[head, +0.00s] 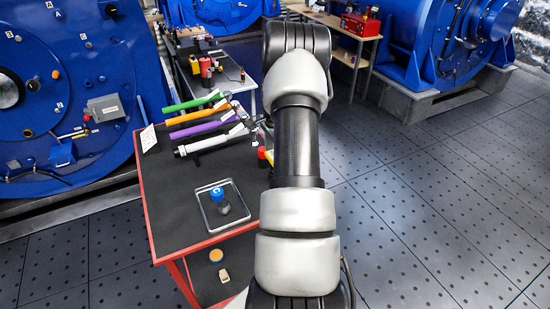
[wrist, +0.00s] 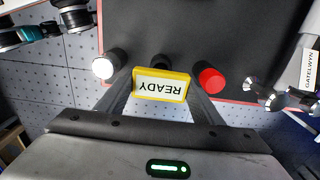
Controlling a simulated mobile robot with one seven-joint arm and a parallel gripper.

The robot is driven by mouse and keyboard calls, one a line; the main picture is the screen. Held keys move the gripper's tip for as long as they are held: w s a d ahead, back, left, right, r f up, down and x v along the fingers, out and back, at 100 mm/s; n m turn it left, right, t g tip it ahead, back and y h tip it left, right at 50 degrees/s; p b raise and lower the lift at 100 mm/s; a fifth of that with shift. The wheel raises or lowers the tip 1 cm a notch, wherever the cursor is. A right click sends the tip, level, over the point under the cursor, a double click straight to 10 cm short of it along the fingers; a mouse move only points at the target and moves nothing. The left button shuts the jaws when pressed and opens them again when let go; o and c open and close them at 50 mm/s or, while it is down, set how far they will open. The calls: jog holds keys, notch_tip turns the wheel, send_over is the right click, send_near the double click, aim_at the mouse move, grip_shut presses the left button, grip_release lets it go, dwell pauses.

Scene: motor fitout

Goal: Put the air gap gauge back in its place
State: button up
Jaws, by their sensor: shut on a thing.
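My gripper (wrist: 160,84) is shut on a small yellow-framed block with a white face reading READY (wrist: 161,85). The block sits between the two dark fingertips, over the dark top of a red-edged cart (wrist: 240,30). No name on it marks it as the air gap gauge, and I cannot tell whether it touches the cart top. In the head view my arm hides the gripper; a bit of yellow shows beside the arm. Long tools with green (head: 190,104), orange (head: 198,115), purple (head: 200,129) and white (head: 205,143) handles lie across the cart's far part.
A red cylinder (wrist: 210,81) stands close right of my gripper, a pale-topped one (wrist: 104,67) close left. A clear tray (head: 207,217) with a blue-capped item (head: 217,195) lies on the near cart top. Large blue motors (head: 60,70) stand behind. Floor at right is free.

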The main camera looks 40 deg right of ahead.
jog(key=shift+f+b, duration=0.8)
jog(key=shift+f, duration=0.4)
jog(key=o, duration=1.5)
jog(key=shift+c, duration=0.2)
notch_tip(320, 180, up, 18)
jog(key=shift+f, duration=0.25)
